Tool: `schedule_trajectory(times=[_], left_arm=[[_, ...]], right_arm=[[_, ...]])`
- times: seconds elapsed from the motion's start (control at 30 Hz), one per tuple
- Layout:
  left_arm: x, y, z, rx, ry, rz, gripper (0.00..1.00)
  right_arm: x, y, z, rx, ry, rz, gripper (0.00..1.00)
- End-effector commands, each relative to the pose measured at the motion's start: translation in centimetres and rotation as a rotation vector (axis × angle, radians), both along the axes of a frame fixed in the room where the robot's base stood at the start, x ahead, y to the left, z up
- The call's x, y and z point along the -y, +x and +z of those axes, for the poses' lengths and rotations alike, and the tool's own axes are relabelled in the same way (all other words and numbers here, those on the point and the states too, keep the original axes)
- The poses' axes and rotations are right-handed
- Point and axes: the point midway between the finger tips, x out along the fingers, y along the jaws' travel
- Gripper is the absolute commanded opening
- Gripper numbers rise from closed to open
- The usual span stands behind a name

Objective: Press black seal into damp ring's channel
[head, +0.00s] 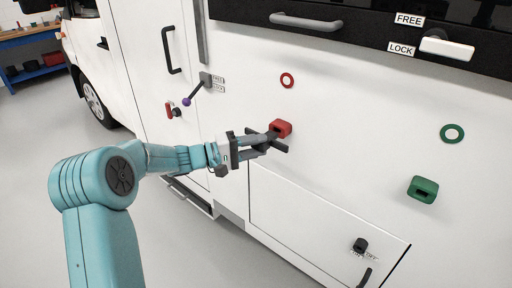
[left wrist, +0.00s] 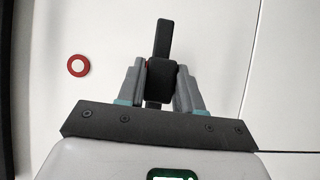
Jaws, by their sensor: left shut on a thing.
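My left gripper (head: 268,143) is in front of the white vehicle side, beside the red block (head: 281,127). In the left wrist view its two grey fingers (left wrist: 160,80) are shut on a black piece (left wrist: 161,84) with a dark bar sticking up. I cannot tell whether this piece is the black seal. A red ring (head: 287,80) is on the panel above the red block; it also shows in the left wrist view (left wrist: 78,65). A green ring (head: 452,133) is at the right. Neither looks clearly damp. My right gripper is not in view.
A green block (head: 424,189) sticks out below the green ring. A black knob (head: 360,245) is low on the panel. A purple-tipped lever (head: 195,91) is left of the red ring. A white handle (head: 446,47) is at the upper right.

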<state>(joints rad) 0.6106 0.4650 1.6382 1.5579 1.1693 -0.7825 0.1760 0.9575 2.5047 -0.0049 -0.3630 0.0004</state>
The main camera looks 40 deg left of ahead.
Motion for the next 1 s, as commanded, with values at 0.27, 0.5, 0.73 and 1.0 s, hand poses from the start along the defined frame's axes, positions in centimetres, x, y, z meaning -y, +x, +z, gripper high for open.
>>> schedule_trajectory(times=[0.27,0.5,0.73,1.0], left_arm=[[0.0,0.2,0.0,0.0,0.0,-0.001,0.06],[0.1,1.0,0.0,0.001,0.001,-0.001,0.06],[0.2,1.7,0.0,0.0,0.0,-0.002,0.06],[0.2,2.5,0.0,0.001,0.001,0.0,0.06]], right_arm=[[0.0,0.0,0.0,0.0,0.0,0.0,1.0],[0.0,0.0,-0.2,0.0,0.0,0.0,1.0],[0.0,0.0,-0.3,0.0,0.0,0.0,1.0],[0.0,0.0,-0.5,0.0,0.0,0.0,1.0]])
